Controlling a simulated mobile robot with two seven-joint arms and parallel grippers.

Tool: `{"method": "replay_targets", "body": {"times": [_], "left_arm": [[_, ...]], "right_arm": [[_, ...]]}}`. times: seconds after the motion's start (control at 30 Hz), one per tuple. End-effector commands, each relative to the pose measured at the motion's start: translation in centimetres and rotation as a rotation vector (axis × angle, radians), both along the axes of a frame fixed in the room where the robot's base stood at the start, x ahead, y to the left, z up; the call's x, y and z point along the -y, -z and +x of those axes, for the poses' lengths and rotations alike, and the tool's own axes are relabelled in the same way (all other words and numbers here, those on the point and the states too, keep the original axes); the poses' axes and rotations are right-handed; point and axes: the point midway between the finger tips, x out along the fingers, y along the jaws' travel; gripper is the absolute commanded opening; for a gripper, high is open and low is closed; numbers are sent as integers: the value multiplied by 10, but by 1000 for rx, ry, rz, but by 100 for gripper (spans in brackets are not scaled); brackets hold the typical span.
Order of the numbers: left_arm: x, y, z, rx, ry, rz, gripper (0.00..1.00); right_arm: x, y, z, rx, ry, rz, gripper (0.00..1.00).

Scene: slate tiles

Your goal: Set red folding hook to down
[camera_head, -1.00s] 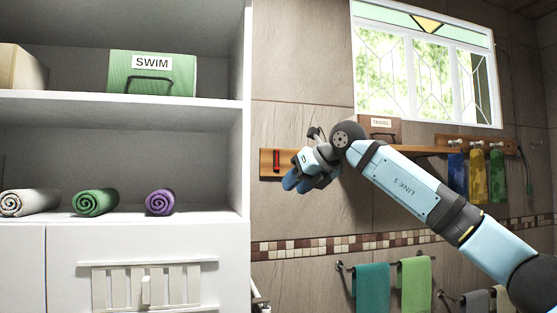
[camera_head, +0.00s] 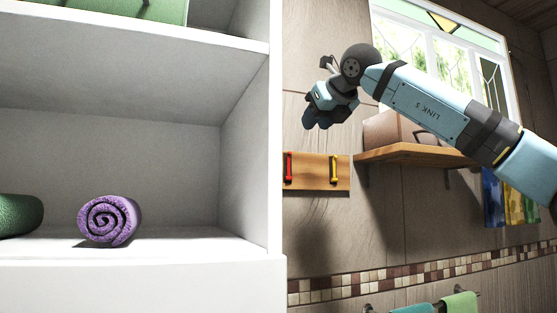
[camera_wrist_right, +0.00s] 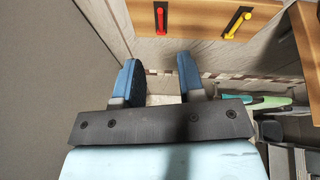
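The red folding hook (camera_head: 289,167) sits on a black plate at the left of a wooden wall board (camera_head: 312,172). It looks upright and close to its plate; I cannot tell which end is hinged. It also shows at the top of the right wrist view (camera_wrist_right: 161,19). My right gripper (camera_head: 318,119) is above the board in the head view. In the right wrist view its blue fingers (camera_wrist_right: 160,76) are apart with nothing between them, and the red hook lies beyond the gap. My left gripper is not in view.
A yellow hook (camera_head: 335,171) is to the right on the same board. A wooden shelf (camera_head: 420,154) with a brown box (camera_head: 388,130) juts out farther right. A white cabinet (camera_head: 262,150) with a purple rolled towel (camera_head: 110,221) stands at left.

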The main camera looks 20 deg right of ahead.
Motion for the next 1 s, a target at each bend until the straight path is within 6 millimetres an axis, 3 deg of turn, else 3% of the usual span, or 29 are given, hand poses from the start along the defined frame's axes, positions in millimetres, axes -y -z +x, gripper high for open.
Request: {"method": "replay_targets", "body": {"times": [0.23,0.7,1.0], "left_arm": [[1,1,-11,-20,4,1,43],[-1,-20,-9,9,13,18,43],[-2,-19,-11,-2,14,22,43]], "right_arm": [[-2,5,17,-1,1,-1,36],[-11,41,103,-1,0,0,36],[-14,52,126,0,0,1,36]]}}
